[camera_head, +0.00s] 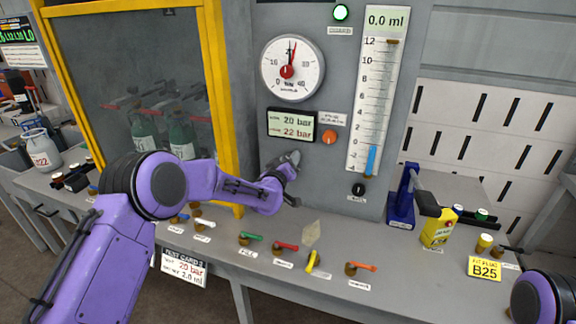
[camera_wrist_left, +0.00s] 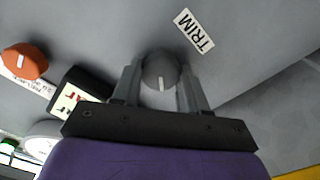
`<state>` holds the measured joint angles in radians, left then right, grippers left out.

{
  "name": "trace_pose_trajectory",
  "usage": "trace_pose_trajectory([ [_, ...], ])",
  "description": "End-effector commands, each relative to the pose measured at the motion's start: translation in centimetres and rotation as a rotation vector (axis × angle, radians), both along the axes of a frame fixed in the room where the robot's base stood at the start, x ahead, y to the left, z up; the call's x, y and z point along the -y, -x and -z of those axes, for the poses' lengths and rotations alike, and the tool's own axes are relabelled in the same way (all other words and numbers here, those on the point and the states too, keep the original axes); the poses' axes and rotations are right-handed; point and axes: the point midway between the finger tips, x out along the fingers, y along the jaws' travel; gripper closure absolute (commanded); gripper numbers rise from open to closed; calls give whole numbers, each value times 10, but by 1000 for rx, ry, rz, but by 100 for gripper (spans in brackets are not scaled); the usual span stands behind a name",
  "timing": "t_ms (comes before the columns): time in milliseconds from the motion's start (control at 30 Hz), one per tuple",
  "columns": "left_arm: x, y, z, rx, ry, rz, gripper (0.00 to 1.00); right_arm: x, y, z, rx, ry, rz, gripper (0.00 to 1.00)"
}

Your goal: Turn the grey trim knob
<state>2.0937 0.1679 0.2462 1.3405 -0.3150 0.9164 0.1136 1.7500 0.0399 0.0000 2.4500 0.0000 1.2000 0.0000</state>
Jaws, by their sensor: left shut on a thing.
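The grey trim knob (camera_wrist_left: 160,72) shows in the left wrist view beside a white TRIM label (camera_wrist_left: 194,31), its white pointer mark facing my gripper. My left gripper (camera_wrist_left: 160,88) is shut on it, one finger on each side. In the head view my left gripper (camera_head: 290,162) is at the grey panel (camera_head: 330,210), left of the orange knob; the trim knob cannot be made out there behind the fingers. The display (camera_head: 291,126) reads 20 bar above 22 bar. The round gauge (camera_head: 292,68) has a red needle pointing nearly straight up. My right gripper is out of view.
The orange knob (camera_head: 329,137) also shows in the wrist view (camera_wrist_left: 25,62). Several coloured valve levers line the bench below, including a red one (camera_head: 286,246). A yellow-framed window (camera_head: 222,90) stands left. A black knob (camera_head: 358,189) sits under the scale. A test card (camera_head: 183,268) hangs in front.

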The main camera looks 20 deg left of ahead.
Motion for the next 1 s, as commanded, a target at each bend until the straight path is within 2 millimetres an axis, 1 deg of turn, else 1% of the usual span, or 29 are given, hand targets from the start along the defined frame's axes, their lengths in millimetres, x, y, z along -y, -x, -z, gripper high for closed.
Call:
trace_pose_trajectory([
  [33, 0, 0, 3, -4, 29, -1, 87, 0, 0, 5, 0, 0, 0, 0],
  [100, -1, 0, 3, -5, 67, -1, 87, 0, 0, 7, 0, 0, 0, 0],
  [400, -1, 0, 2, -8, 168, -1, 87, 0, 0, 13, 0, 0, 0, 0],
  [933, -1, 0, 2, -9, 186, 0, 87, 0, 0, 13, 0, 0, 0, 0],
  [967, -1, 0, 2, -9, 186, 0, 47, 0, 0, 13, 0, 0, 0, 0],
  [1000, -1, 0, 2, -9, 186, 0, 34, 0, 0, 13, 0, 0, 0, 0],
])
